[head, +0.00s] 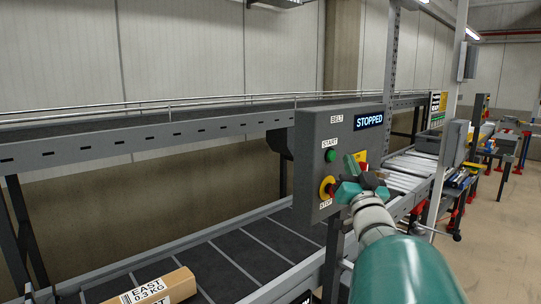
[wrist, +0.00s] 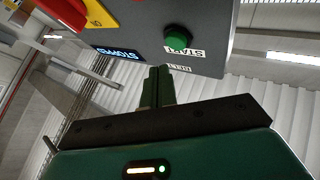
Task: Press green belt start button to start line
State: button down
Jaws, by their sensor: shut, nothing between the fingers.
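The green start button (head: 330,156) is on a grey control box (head: 315,186) labelled BELT, under a START label. It also shows in the wrist view (wrist: 178,40), near the top centre. The box's display (head: 369,121) reads STOPPED. My gripper (head: 350,161) is shut and empty in front of the box, to the right of the start button in the head view. In the wrist view its closed fingertips (wrist: 158,70) appear just below and left of the button. A gap to the button shows there, but its depth is unclear.
A red stop button (head: 327,188) on a yellow base sits below the start button. A yellow label (head: 360,157) is partly behind my gripper. A carton (head: 158,288) marked EAST lies on the dark belt (head: 245,250). Rollers and a post stand right of the box.

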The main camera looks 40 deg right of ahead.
aim_at(332, 156)
jog(key=shift+w+a, duration=0.1)
jog(key=shift+w, duration=0.6)
jog(key=shift+w, duration=0.1)
dwell(1.5)
jog(key=shift+w, duration=0.3)
